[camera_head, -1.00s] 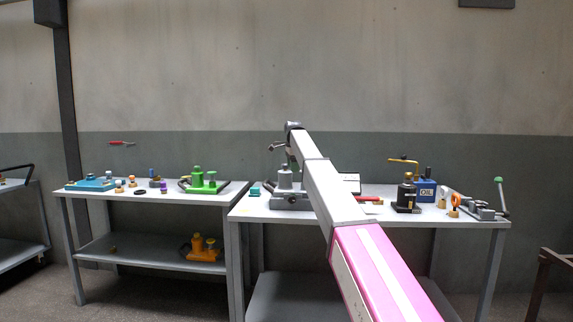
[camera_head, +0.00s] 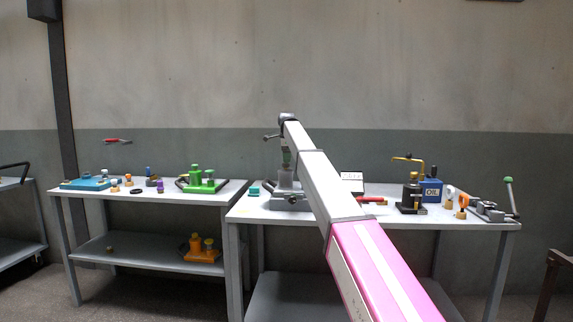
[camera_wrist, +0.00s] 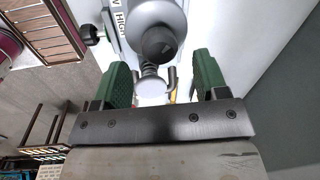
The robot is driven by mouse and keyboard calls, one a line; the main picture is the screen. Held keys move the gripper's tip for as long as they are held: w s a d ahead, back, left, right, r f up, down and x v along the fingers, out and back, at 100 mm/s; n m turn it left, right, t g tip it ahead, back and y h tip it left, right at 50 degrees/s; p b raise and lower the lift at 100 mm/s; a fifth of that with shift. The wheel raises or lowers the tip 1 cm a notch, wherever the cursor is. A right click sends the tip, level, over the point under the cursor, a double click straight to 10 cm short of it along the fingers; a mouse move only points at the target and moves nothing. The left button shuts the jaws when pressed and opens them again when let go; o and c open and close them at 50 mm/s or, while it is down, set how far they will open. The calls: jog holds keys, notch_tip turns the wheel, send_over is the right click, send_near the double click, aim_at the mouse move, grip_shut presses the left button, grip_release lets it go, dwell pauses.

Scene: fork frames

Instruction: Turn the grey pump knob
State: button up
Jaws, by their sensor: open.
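The grey pump (camera_head: 287,181) stands on the right-hand table in the head view, partly hidden by my arm. In the wrist view the pump body (camera_wrist: 160,12) is at the top, with a dark round cap (camera_wrist: 159,43) and a pale grey round part (camera_wrist: 152,86) near it. A small black knob (camera_wrist: 89,34) sticks out at its left. I cannot tell for certain which part is the task's knob. My gripper (camera_wrist: 160,66) is open, its green fingers apart on either side of the pale part. No contact shows. In the head view the gripper is above the pump, mostly hidden by the arm.
On the right-hand table (camera_head: 240,213), a black and gold jack (camera_head: 411,195), a blue oil can (camera_head: 430,190) and a grey vise-like tool (camera_head: 490,210) stand right of the pump. A teal block (camera_head: 254,191) lies left of it. A green jack (camera_head: 199,182) stands on the left table.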

aim_at(286, 165)
jog(key=f, duration=0.3)
jog(key=shift+w+f, duration=0.1)
jog(key=shift+w, duration=0.1)
jog(key=c, duration=0.9)
jog(key=shift+c, duration=0.2)
